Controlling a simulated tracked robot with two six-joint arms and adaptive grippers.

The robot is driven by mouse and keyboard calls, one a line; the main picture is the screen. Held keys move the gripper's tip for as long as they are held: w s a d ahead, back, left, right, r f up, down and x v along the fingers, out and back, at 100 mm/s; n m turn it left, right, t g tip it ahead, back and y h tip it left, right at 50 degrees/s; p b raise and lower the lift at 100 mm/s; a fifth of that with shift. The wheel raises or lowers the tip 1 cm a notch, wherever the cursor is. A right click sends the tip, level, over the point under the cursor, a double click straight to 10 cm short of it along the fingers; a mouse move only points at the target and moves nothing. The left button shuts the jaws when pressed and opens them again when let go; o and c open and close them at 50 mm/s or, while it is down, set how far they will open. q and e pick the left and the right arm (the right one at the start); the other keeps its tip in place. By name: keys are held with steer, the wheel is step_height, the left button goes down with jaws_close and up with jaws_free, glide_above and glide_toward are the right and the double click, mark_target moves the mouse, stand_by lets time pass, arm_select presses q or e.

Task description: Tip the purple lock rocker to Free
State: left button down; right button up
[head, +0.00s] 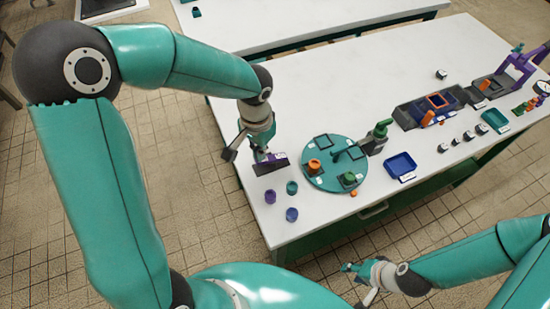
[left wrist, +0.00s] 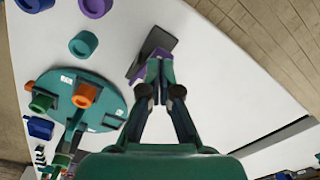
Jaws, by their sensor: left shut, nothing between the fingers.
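The purple lock rocker (head: 276,158) sits on a dark base plate (head: 263,168) at the left end of the white bench. Its purple edge also shows in the left wrist view (left wrist: 151,70), just ahead of the fingers, with the dark plate (left wrist: 157,42) beyond. My left gripper (head: 263,155) is shut and empty, with its tips right at the rocker. It also shows in the left wrist view (left wrist: 160,82). I cannot tell whether the tips touch it, and the rocker's label is too small to read. My right gripper (head: 352,269) hangs off the bench's front side, too small to judge.
A round teal board (head: 318,184) with orange and green pieces stands just right of the rocker. Purple (head: 270,197), teal (head: 292,187) and blue (head: 292,214) cups stand in front. A blue tray (head: 401,166) and dark fixtures (head: 429,107) lie farther right.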

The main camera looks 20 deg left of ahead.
arm_select(q)
steer(key=shift+f+b, duration=1.15)
steer(key=shift+f, duration=0.25)
steer(key=shift+s+f, duration=0.1)
steer(key=shift+r+p, duration=0.6)
steer(key=shift+r, duration=0.35)
steer(key=shift+r+p, duration=2.4)
steer(key=shift+r, duration=1)
